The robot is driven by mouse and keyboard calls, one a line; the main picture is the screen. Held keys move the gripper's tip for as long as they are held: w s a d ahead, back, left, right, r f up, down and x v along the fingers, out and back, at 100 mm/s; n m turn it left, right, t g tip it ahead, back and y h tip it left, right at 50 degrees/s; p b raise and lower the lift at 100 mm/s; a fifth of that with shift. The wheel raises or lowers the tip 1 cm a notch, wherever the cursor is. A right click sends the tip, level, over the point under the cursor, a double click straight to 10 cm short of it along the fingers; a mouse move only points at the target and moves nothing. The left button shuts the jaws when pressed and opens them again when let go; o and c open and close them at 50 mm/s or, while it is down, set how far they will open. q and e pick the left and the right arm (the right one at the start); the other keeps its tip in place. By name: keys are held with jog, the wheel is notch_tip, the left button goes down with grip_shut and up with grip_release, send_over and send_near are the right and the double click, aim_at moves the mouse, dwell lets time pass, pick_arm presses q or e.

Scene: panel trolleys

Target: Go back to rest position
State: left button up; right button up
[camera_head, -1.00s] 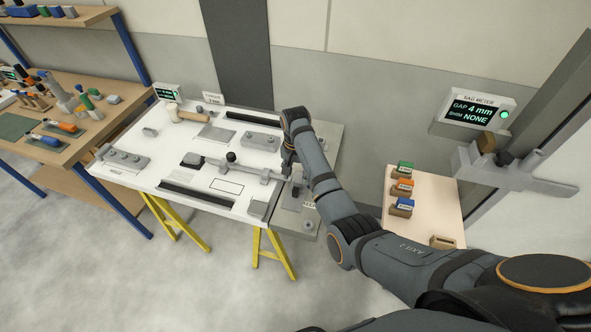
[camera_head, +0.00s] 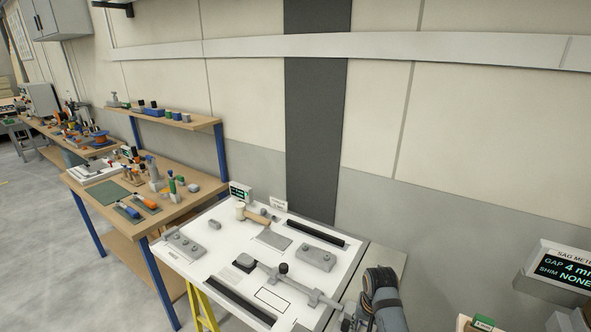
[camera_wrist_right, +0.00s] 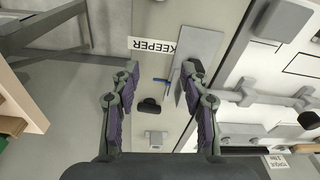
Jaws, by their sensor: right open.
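My right gripper (camera_wrist_right: 160,82) is open in the right wrist view, its two dark fingers spread apart with nothing gripped between them. It hangs over a grey surface with a white KEEPER label (camera_wrist_right: 155,45). A dark knob (camera_wrist_right: 150,105) and a thin blue piece show between the fingers; their distance from the fingers is hard to tell. In the head view my right arm (camera_head: 384,298) shows at the bottom, by the right edge of the white work table (camera_head: 215,257). My left gripper is in neither view.
A lever (camera_head: 283,281) and grey blocks (camera_head: 316,257) lie on the table. A wooden bench (camera_head: 165,215) with tools stands at left. Open floor (camera_head: 75,275) lies at left.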

jog(key=s+d+r+n+t, duration=0.1)
jog(key=s+d+r+n, duration=0.15)
jog(key=s, duration=0.85)
jog(key=s+d+r+n+t, duration=0.15)
jog(key=s+n, duration=0.25)
jog(key=s, duration=0.6)
jog(key=s+d+f+g+b, duration=0.1)
jog(key=s+f+b, duration=0.1)
jog(key=f, duration=1.4)
jog(key=s+d+f+b, duration=0.1)
jog(key=f, duration=1.5)
jog(key=s+d+f+g+b, duration=0.1)
jog(key=s+f+b, duration=0.1)
jog(key=s+f, duration=1.4)
jog(key=shift+s+d+f+m+h, duration=0.2)
jog(key=shift+s+m+h, duration=0.15)
jog(key=shift+s, duration=0.5)
